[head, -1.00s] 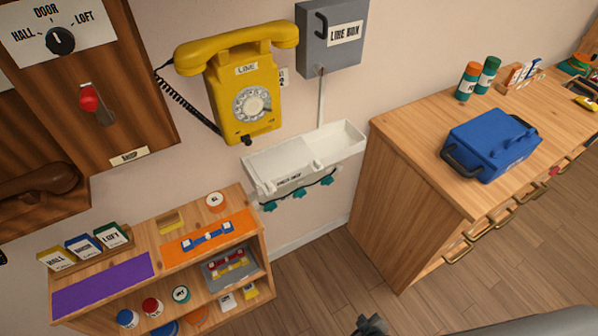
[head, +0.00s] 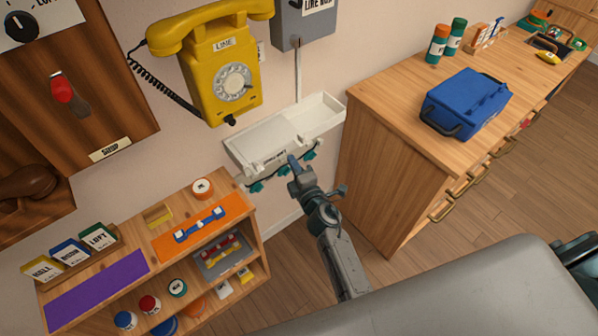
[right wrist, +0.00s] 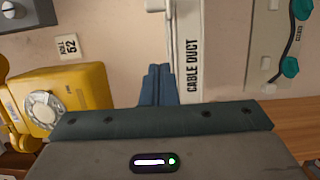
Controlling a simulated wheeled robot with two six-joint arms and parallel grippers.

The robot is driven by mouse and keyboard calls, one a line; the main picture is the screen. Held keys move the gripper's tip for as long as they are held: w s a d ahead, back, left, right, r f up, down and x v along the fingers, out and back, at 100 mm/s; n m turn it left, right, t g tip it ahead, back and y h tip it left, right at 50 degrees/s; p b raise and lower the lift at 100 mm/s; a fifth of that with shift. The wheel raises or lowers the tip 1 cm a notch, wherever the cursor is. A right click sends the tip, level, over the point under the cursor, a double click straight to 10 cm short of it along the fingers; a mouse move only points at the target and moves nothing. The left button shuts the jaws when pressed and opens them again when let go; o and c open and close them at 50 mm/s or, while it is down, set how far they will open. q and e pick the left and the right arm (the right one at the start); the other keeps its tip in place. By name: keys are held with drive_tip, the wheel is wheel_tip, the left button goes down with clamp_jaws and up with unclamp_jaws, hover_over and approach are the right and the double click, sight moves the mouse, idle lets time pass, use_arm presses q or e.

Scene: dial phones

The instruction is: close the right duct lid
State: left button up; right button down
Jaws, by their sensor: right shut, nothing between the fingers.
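The white cable duct (head: 256,140) is fixed to the wall below the yellow phone. Its left half looks covered by a flat panel; its right half (head: 318,117) looks recessed and open. I cannot clearly make out the right lid's edges. My right gripper (head: 292,160) is shut and empty, in front of the duct's front face near its middle. In the right wrist view, the shut blue fingers (right wrist: 157,75) are beside the duct face lettered CABLE DUCT (right wrist: 193,55); contact cannot be told. My left gripper is not in view.
Teal clips (head: 256,187) and a dark cord sit under the duct. The yellow phone (head: 220,75) and grey line box (head: 305,25) are above. A shelf (head: 262,225) stands lower left; a wooden counter (head: 390,130) with a blue case (head: 465,103) is at right.

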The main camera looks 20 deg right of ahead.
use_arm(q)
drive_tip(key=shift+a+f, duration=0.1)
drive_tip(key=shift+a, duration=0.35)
use_arm(e)
drive_tip(key=w+d, duration=0.3)
drive_tip(key=w, duration=0.2)
drive_tip(key=shift+w+d, duration=0.2)
